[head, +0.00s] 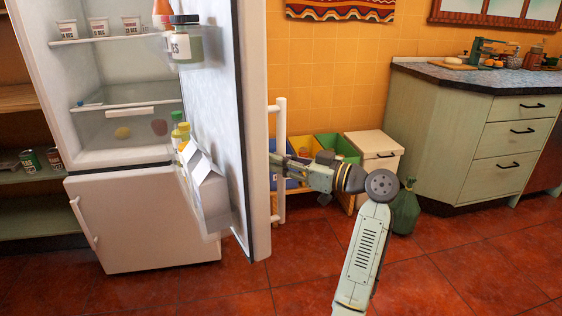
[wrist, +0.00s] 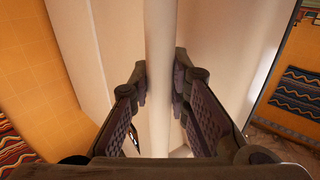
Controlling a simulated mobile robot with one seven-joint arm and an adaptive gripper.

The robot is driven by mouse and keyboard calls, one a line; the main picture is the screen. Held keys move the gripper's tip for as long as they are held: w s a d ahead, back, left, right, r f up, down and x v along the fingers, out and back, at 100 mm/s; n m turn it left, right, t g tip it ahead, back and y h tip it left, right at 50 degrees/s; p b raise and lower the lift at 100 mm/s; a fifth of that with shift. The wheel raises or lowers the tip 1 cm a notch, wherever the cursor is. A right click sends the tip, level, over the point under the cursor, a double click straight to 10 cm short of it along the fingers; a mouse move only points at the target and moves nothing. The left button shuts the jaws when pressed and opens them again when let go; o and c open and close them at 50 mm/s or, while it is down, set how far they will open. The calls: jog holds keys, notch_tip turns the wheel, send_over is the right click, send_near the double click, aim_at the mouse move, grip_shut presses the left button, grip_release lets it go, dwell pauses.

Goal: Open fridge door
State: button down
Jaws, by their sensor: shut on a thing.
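The white fridge door (head: 252,110) stands swung wide open, its outer face to the right in the head view. Its door shelves hold a jar, bottles and a carton. A vertical white bar handle (head: 281,135) runs along the outer face. My gripper (head: 277,160) reaches the handle from the right. In the wrist view, my gripper (wrist: 160,88) has its two fingers on either side of the handle (wrist: 160,40), shut on it. The fridge interior (head: 120,100) is exposed, with cups on the top shelf and a drawer below.
The lower freezer door (head: 145,220) is closed. Coloured bins (head: 335,146) and a white bin (head: 376,150) stand behind my arm by the wall. A green cabinet (head: 480,125) stands at the right. The red tiled floor (head: 450,265) is clear in front.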

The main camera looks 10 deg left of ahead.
jog(key=c, duration=1.5)
grip_release()
jog(key=v, duration=1.2)
